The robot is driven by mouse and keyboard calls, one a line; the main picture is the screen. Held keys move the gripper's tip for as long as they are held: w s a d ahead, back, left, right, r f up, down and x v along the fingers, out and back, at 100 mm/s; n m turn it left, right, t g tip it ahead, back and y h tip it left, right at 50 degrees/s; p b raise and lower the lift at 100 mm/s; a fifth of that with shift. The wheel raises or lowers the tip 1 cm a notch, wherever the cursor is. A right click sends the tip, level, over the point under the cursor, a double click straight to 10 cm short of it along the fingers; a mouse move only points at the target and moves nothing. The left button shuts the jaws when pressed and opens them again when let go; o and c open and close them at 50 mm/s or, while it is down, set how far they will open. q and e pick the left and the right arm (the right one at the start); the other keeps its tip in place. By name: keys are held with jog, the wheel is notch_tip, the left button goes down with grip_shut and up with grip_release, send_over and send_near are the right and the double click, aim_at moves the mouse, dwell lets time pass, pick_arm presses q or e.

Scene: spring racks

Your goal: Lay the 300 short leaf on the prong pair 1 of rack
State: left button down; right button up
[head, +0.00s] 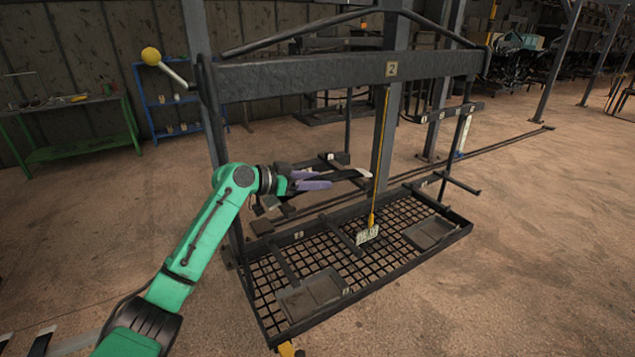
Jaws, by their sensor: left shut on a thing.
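My left gripper (312,180), with purple fingers, is shut on a dark leaf (346,175) with a white tip. It holds the leaf roughly level in the air inside the rack frame, left of the yellow hanging cord. The rack (300,75) is a dark steel frame with a "2" plate on its top beam. Dark prongs stick out from its lower bars, among them one at left (286,264), one in the middle (341,236) and one at right (458,184). Most prong number plates are too small to read. My right gripper is out of view.
A yellow cord (379,160) with a tag hangs from the top beam close to the leaf's tip. A mesh base (375,262) with two grey trays lies below. More white-tipped strips (42,340) show at bottom left. A green table (80,148) stands behind.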

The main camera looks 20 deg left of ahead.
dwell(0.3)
pick_arm(q)
jog(key=shift+c, duration=0.7)
grip_release()
jog(key=shift+s, duration=0.1)
jog(key=shift+s+f, duration=0.1)
jog(key=shift+f, duration=0.15)
jog(key=shift+s+a+b, duration=0.3)
jog(key=shift+b, duration=0.2)
notch_tip(320, 180, up, 4)
jog(key=b, duration=0.6)
send_over(272, 201)
jog(key=s+a, duration=0.1)
jog(key=s, duration=0.1)
jog(key=shift+a+r, duration=0.2)
jog(key=shift+r, duration=0.05)
jog(key=shift+w, duration=0.1)
